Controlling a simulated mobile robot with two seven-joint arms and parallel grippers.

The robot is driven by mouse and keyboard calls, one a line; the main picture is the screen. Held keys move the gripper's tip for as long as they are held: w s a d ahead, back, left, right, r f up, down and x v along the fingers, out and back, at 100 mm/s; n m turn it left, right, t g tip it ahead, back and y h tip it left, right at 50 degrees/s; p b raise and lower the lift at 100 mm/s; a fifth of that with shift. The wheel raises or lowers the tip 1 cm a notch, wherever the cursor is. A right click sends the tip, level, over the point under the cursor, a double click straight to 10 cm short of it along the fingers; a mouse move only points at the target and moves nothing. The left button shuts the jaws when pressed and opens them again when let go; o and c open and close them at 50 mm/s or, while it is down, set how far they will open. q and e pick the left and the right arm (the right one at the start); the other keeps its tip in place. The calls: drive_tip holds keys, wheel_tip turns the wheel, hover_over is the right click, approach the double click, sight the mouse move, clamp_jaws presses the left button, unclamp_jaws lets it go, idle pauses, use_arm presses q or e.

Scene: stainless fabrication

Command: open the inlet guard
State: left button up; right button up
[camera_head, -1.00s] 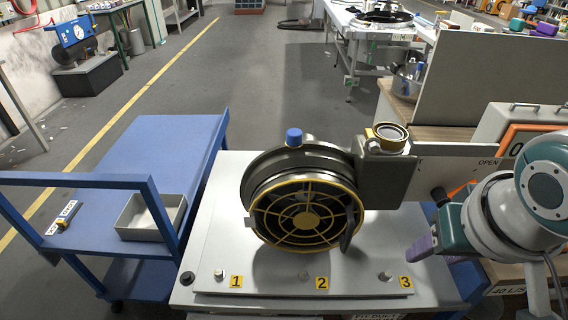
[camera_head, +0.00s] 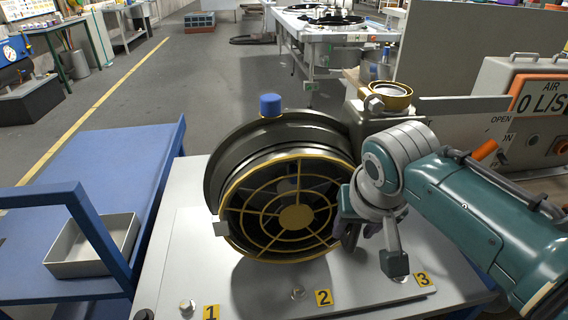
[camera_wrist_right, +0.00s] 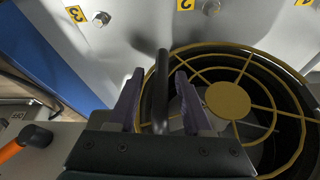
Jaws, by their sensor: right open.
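The inlet guard (camera_head: 297,216) is a round yellow grille on the front of a dark fan housing (camera_head: 228,160); it looks closed against the housing. It also shows in the right wrist view (camera_wrist_right: 228,101). My right gripper (camera_head: 352,232) is at the guard's right edge. In the right wrist view my right gripper (camera_wrist_right: 160,104) is open, its purple fingers on either side of a dark upright handle (camera_wrist_right: 161,85) at the guard's edge. I cannot tell whether either finger touches the handle. In the head view my wrist hides the handle. My left gripper is not in view.
The fan stands on a grey bench plate (camera_head: 250,290) with bolts and labels 1, 2 and 3. A blue cart (camera_head: 120,180) with a grey tray (camera_head: 70,265) is at left. An orange-framed air display box (camera_head: 530,100) stands at right behind my arm.

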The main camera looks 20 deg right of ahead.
drive_tip(key=shift+x, duration=0.8)
drive_tip(key=shift+c, duration=0.4)
clamp_jaws()
idle(0.5)
